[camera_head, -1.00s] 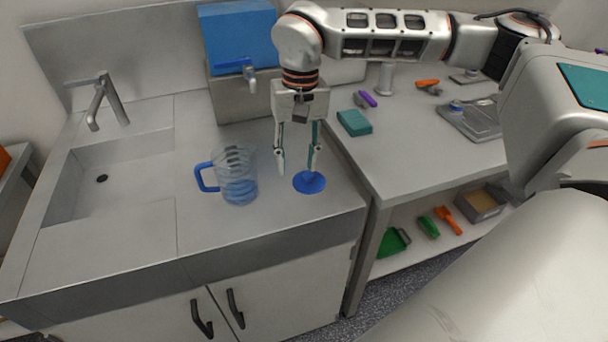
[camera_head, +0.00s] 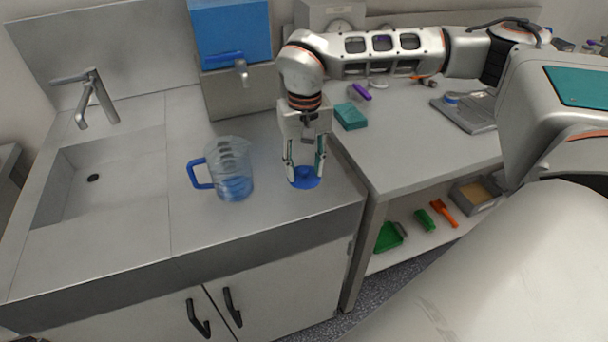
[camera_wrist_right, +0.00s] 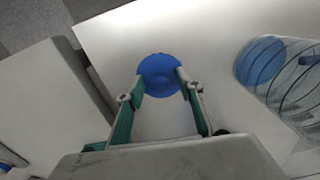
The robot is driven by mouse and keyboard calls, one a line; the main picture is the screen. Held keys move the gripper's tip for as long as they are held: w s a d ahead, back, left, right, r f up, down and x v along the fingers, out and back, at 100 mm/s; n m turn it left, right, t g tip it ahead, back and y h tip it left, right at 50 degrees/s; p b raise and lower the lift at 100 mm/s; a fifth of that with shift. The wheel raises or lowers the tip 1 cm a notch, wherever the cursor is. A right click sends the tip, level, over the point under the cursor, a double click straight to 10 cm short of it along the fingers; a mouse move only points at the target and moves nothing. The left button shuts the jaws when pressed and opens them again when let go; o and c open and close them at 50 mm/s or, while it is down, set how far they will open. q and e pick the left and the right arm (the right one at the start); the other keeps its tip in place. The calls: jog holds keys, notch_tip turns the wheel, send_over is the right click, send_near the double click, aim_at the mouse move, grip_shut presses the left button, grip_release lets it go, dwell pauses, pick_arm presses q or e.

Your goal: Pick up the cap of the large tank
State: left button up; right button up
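The cap is a round blue disc (camera_head: 305,180) with a small raised middle, lying flat on the steel counter near its right end. My right gripper (camera_head: 306,176) points down right over it, its two fingertips apart at either side of the cap's middle. In the right wrist view, the blue cap (camera_wrist_right: 159,75) lies between and just beyond the open fingertips (camera_wrist_right: 160,76). I cannot tell whether the fingers touch it. The large tank (camera_head: 231,35), a blue box with a tap, stands at the back of the counter. My left gripper is not in view.
A clear jug (camera_head: 230,160) with a blue handle stands close to the left of the cap. A sink (camera_head: 105,175) with a tap lies further left. The side table (camera_head: 400,150) at the right holds a teal box (camera_head: 351,117) and a tray (camera_head: 468,112).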

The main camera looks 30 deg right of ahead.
aim_at(305, 169)
jog(key=shift+r, duration=0.1)
jog(key=c, duration=0.9)
jog(key=shift+r, duration=0.1)
notch_tip(305, 169, up, 20)
jog(key=p, duration=0.2)
jog(key=shift+p, duration=0.35)
